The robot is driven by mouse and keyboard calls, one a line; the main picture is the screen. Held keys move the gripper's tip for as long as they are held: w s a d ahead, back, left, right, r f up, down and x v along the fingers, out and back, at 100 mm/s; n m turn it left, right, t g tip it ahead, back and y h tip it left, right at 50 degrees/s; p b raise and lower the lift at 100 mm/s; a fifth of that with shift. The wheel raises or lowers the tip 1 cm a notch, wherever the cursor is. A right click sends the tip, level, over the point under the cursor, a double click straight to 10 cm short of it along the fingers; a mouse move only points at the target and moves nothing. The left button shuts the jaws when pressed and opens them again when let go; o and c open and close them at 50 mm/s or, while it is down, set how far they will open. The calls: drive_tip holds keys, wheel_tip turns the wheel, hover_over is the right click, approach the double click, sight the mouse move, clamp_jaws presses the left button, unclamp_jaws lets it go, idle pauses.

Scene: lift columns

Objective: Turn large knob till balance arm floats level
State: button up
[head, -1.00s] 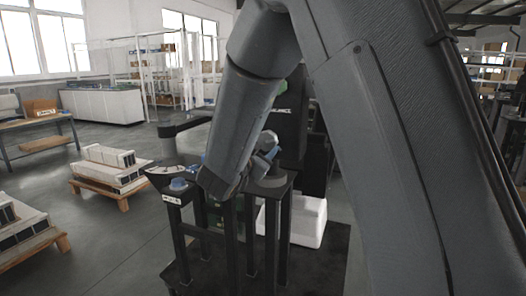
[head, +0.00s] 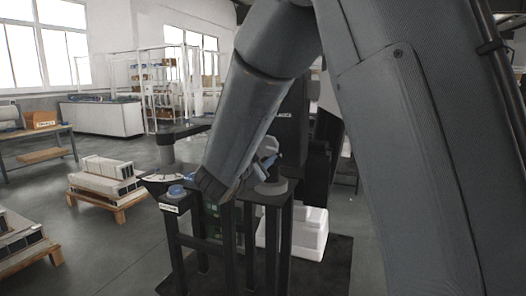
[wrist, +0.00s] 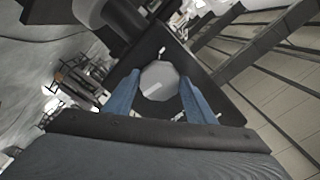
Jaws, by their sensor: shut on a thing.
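The large knob (wrist: 158,80) is a grey, many-sided disc with a pale line on its face, in the wrist view. It stands between the two blue fingers of my gripper (wrist: 160,98), which is shut on it. A dark horizontal arm (head: 187,130), seemingly the balance arm, reaches left from the machine. My forearm covers its right part, so I cannot tell whether it is level.
A white box (head: 305,232) is behind the stand's legs. Pallets with stacked parts (head: 105,180) stand on the floor at left, with clear floor between.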

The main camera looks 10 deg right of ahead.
drive_tip(key=o, duration=1)
drive_tip(key=shift+o, duration=0.2)
drive_tip(key=shift+s, duration=0.1)
drive_tip(key=v, duration=0.7)
drive_tip(key=shift+s+a+b, duration=0.2)
drive_tip(key=shift+a+b, duration=0.05)
drive_tip(key=shift+b, duration=0.05)
